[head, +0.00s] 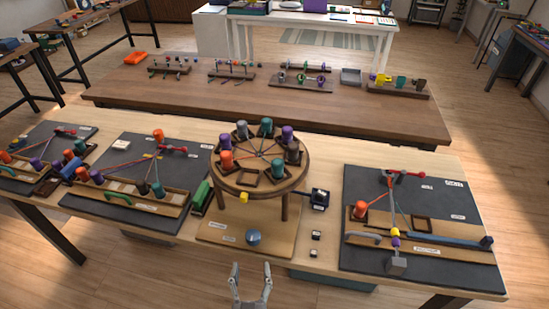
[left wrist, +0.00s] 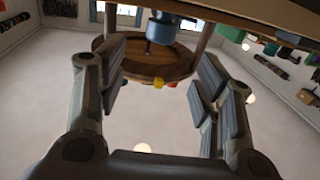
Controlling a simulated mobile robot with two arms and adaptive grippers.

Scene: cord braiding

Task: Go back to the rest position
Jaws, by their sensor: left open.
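My left gripper (head: 251,272) is open and empty at the bottom middle of the head view, just off the table's front edge. In the left wrist view its two fingers (left wrist: 162,88) stand wide apart with nothing between them. The round wooden braiding stand (head: 262,190) is straight ahead of it on the table, with several coloured bobbins around its top and cords meeting at its centre. A blue-grey weight (head: 253,237) shows low at the stand's base board. A blue-grey part (left wrist: 160,28) and a round wooden disc (left wrist: 182,66) show beyond the fingers. My right gripper is not in view.
Black mats with bobbins and cords lie on the left (head: 126,194) and right (head: 350,256) of the table. A small dark box (head: 320,199) and a green roll (head: 201,196) flank the stand. A brown bench (head: 230,99) with racks stands behind. Floor is clear in front.

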